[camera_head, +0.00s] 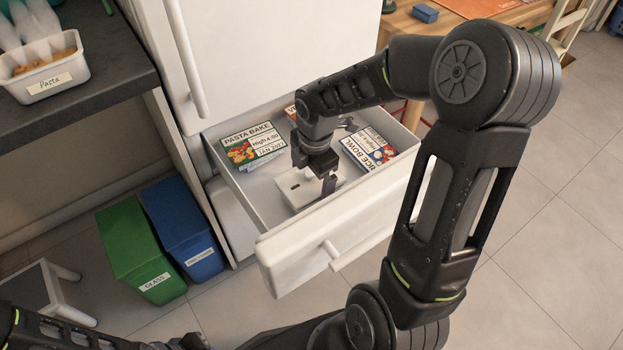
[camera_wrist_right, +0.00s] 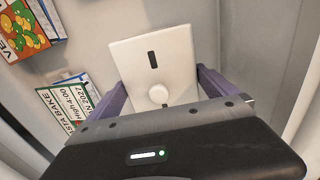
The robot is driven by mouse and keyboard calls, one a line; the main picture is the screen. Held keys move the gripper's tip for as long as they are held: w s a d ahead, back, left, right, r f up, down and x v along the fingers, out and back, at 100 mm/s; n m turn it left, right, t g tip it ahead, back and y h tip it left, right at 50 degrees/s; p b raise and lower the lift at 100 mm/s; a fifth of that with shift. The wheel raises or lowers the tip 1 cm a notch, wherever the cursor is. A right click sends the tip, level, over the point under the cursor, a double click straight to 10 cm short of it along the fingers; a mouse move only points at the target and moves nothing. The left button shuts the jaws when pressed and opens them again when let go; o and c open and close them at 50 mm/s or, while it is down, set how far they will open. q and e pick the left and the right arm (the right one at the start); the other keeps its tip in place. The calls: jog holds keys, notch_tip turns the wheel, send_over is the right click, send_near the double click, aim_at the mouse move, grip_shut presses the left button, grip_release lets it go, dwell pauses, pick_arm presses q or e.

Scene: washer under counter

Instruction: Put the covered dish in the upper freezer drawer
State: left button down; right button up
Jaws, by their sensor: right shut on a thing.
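The covered dish (camera_head: 293,187) is white, with a flat lid, and is inside the open upper freezer drawer (camera_head: 300,253). The right wrist view shows its lid (camera_wrist_right: 152,62) with a dark slot and a round knob. My right gripper (camera_head: 312,182) points down into the drawer and is shut on the dish, with a purple finger on either side of it. I cannot tell whether the dish touches the drawer floor. My left arm shows at the bottom left edge of the head view; its gripper (camera_head: 182,343) is mostly cut off there.
Frozen boxes lie in the drawer: a pasta bake box (camera_head: 250,146) at the back left and a rice bowl box (camera_head: 369,149) at the right. Green (camera_head: 137,246) and blue (camera_head: 183,232) bins stand left of the drawer. A counter (camera_head: 75,105) holds a pasta tub (camera_head: 45,72).

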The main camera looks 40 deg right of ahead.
jog(key=shift+f, duration=0.2)
jog(key=shift+f, duration=0.15)
jog(key=o, duration=0.4)
jog(key=shift+o, duration=0.2)
jog(key=shift+r, duration=0.55)
notch_tip(320, 180, up, 11)
jog(key=s+p, duration=0.1)
jog(key=p, duration=0.2)
